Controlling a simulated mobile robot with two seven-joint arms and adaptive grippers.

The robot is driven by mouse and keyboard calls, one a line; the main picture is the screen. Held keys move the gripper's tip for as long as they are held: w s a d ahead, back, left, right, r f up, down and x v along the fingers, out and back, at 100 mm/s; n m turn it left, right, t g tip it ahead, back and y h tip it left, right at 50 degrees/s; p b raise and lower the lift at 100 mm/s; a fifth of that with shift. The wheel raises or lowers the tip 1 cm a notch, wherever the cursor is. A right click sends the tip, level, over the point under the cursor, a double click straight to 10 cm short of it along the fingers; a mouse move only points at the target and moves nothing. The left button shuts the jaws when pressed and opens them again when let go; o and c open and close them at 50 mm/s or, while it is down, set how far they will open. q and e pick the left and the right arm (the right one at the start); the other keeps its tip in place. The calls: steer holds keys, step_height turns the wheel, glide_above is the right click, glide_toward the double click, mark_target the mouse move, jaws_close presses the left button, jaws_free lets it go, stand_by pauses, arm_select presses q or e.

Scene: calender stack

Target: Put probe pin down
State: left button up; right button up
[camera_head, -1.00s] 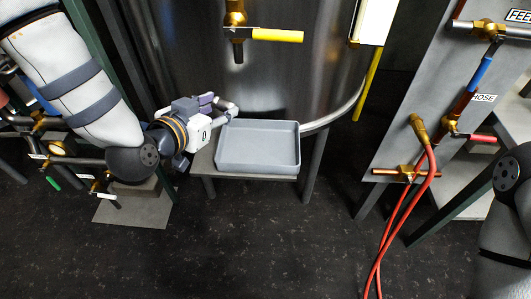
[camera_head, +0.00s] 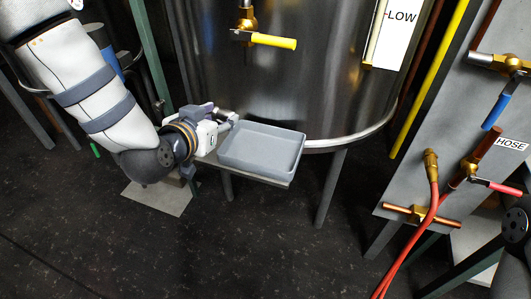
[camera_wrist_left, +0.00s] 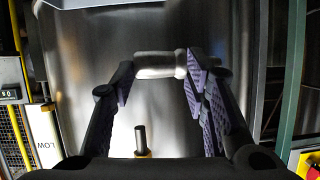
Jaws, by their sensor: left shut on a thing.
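The probe pin, a short silvery metal cylinder, lies crosswise between my left fingertips in the left wrist view (camera_wrist_left: 160,65). My left gripper (camera_wrist_left: 158,75) is shut on it, with purple-padded fingers on both sides. In the head view the left gripper (camera_head: 226,121) is at the back left corner of a grey tray (camera_head: 262,148). The pin's end (camera_head: 229,116) shows as a small pale piece there, partly hidden by the fingers. The tray looks empty. My right gripper is out of the picture; only part of that arm shows at the right edge.
The tray sits on a small grey stand in front of a large steel tank (camera_head: 300,90). A yellow-handled valve (camera_head: 272,41) sticks out of the tank above. At the right, a grey panel (camera_head: 440,140) carries valves and a red hose (camera_head: 407,240).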

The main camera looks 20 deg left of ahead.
arm_select(q)
steer(key=w+d+f, duration=0.4)
steer(key=d, duration=0.1)
steer(key=b, duration=0.2)
glide_above(270, 154)
steer(key=f, duration=0.4)
steer(key=shift+s+a+f, duration=0.3)
steer(key=shift+f, duration=0.1)
steer(key=shift+w+d+f+b, duration=0.15)
steer(key=shift+f+b, duration=0.15)
steer(key=shift+f, duration=0.65)
steer(key=shift+w+d+f+b, duration=0.15)
steer(key=shift+f+b, duration=0.15)
steer(key=shift+f, duration=0.6)
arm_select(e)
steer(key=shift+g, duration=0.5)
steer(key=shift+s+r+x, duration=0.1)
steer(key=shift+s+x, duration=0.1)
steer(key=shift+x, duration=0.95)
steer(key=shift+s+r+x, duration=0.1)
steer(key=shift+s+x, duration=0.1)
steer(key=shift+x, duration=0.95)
arm_select(q)
steer(key=shift+f, duration=0.3)
steer(key=o, duration=1.3)
steer(key=shift+s+f, duration=0.1)
steer(key=shift+f, duration=0.05)
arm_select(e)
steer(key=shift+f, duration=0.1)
